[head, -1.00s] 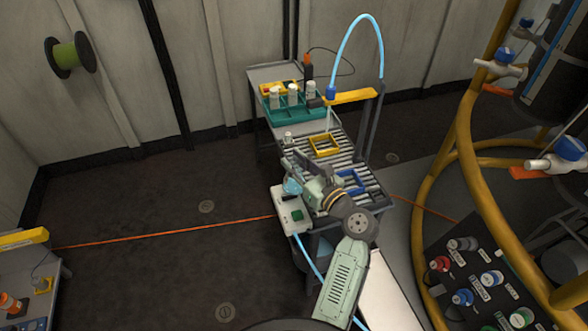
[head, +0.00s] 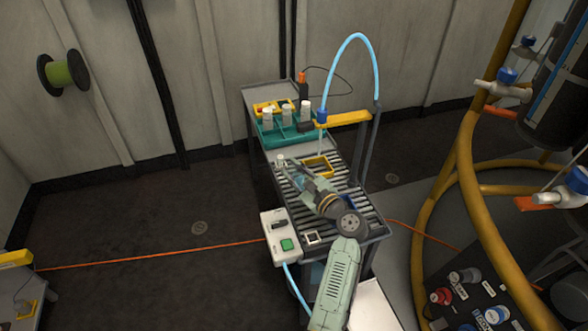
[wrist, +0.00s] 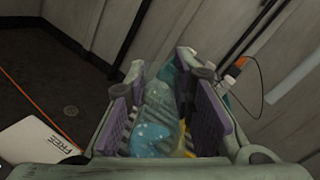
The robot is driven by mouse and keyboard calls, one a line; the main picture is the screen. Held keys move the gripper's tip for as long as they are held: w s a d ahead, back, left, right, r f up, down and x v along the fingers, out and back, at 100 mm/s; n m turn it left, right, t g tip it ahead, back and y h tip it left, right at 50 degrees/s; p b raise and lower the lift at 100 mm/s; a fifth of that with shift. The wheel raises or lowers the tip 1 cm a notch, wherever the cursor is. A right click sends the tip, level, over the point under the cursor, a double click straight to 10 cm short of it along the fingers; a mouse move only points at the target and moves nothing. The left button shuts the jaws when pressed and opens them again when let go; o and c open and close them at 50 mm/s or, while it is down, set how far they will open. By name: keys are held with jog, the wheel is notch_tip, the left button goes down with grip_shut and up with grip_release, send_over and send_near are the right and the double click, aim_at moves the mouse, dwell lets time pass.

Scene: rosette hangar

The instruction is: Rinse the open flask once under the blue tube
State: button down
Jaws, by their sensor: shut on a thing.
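My gripper (wrist: 165,110) is shut on a clear, bluish flask (wrist: 158,125), which lies between the purple finger pads in the wrist view. In the head view, my gripper (head: 296,174) is over the slatted top of the cart, left of the yellow square frame (head: 329,161). The flask is small there and partly hidden by the gripper; its mouth is not clear. The blue tube (head: 347,48) arches above the cart and ends in a blue fitting (head: 321,116) with a thin pale tip pointing down. The flask is in front of this tip, apart from it.
A teal rack (head: 272,138) with several white-capped bottles stands behind. A small white-capped bottle (head: 281,160) stands close to my gripper. A yellow bar (head: 345,119) is beside the tube fitting.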

aim_at(301, 180)
jog(key=shift+f+n+b, duration=1.2)
jog(key=shift+b, duration=1.3)
jog(key=n+b, duration=0.2)
jog(key=b, duration=0.2)
jog(key=n+b, duration=0.2)
jog(key=b, duration=0.2)
jog(key=d+n+b, duration=0.1)
jog(key=n+b, duration=0.1)
jog(key=b, duration=0.3)
jog(key=shift+w+f+n, duration=0.2)
jog(key=shift+w+n, duration=0.1)
jog(key=shift+w, duration=0.05)
jog(key=n+b, duration=0.2)
jog(key=n, duration=0.1)
jog(key=shift+r, duration=0.25)
jog(key=shift+a+r+n+b, duration=0.1)
jog(key=shift+r+n+b, duration=0.2)
jog(key=shift+n+b, duration=0.7)
jog(key=shift+f+n, duration=0.1)
jog(key=shift+n, duration=0.2)
jog(key=shift+f+n+b, duration=0.1)
jog(key=shift+n+b, duration=0.35)
jog(key=shift+n, duration=0.05)
